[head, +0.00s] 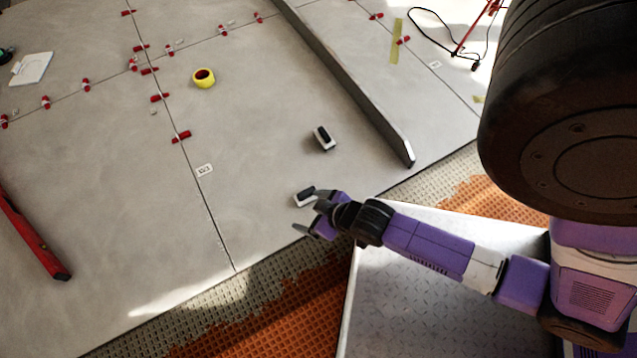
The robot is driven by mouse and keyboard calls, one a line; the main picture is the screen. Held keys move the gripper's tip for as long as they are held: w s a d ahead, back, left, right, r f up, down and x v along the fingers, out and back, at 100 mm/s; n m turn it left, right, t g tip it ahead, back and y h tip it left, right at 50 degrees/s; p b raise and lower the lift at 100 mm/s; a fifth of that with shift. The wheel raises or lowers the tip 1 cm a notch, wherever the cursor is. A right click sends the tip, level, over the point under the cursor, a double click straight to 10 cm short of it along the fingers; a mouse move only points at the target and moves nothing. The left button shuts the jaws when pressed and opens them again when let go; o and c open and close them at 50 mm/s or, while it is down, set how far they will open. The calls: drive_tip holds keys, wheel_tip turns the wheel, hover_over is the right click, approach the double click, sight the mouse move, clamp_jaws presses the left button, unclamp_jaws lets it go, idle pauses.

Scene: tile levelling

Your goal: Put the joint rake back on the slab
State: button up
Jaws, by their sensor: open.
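One white-and-black tool (302,199) is right at my gripper (309,215); the other white-and-black tool (324,138) lies farther up the slab. I cannot tell which is the joint rake. My gripper is open near the slab's front edge, with nothing seen between its fingers. Its upper finger overlaps the nearer tool in the picture; I cannot tell whether they touch.
A long grey straightedge (350,80) runs across the slab. A yellow tape roll (204,78), red levelling wedges (181,136) and a red level (30,235) lie around. A metal plate platform (425,310) stands below my arm. The slab's middle is mostly clear.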

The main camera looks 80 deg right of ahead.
drive_tip(key=s+a+r+n+t+y, duration=0.1)
drive_tip(key=a+r, duration=0.5)
drive_tip(key=r, duration=0.8)
drive_tip(key=s+a+r+n+t+y, duration=0.2)
drive_tip(key=a+r+t, duration=0.4)
drive_tip(key=r, duration=0.8)
drive_tip(key=shift+s+a+n+t, duration=0.3)
drive_tip(key=shift+s+a, duration=0.05)
drive_tip(key=shift+s, duration=0.5)
drive_tip(key=shift+r, duration=0.15)
wheel_tip(320, 180, up, 31)
drive_tip(key=p, duration=3)
drive_tip(key=shift+p, duration=0.4)
